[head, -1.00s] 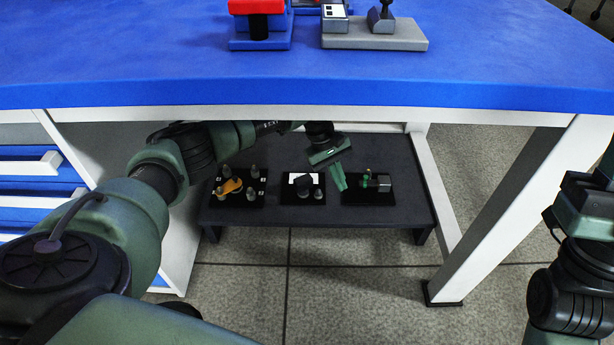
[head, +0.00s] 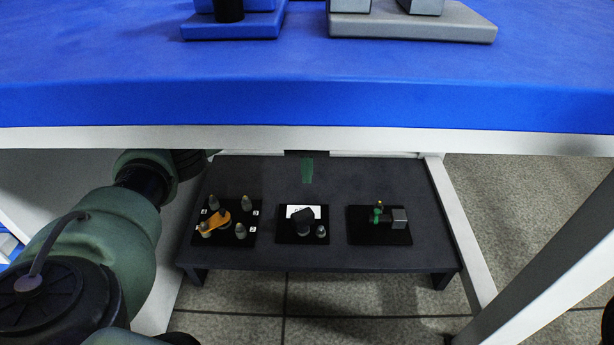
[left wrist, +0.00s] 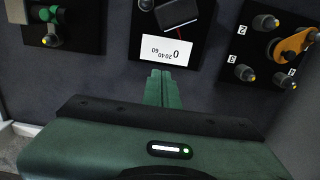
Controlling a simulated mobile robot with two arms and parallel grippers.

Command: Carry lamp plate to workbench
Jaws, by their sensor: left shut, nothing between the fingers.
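Three small black plates lie on the dark low shelf under the workbench (head: 300,105); I cannot tell for sure which is the lamp plate. The right plate (head: 366,237) carries a green part with a yellow tip and a grey block; its corner shows in the left wrist view (left wrist: 85,40). The middle plate (head: 290,238) has a white scale card and dark knobs. The left plate (head: 250,213) has an orange lever and several grey pegs. My left gripper (head: 307,171) is shut and empty behind the middle plate; its fingers in the left wrist view (left wrist: 163,78) point at the scale card.
The shelf (head: 330,260) has bare room behind and between the plates. The bench top's front edge overhangs it. A white bench leg (head: 550,265) stands at right. A blue fixture (head: 260,27) and a grey fixture (head: 430,29) stand on the bench top.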

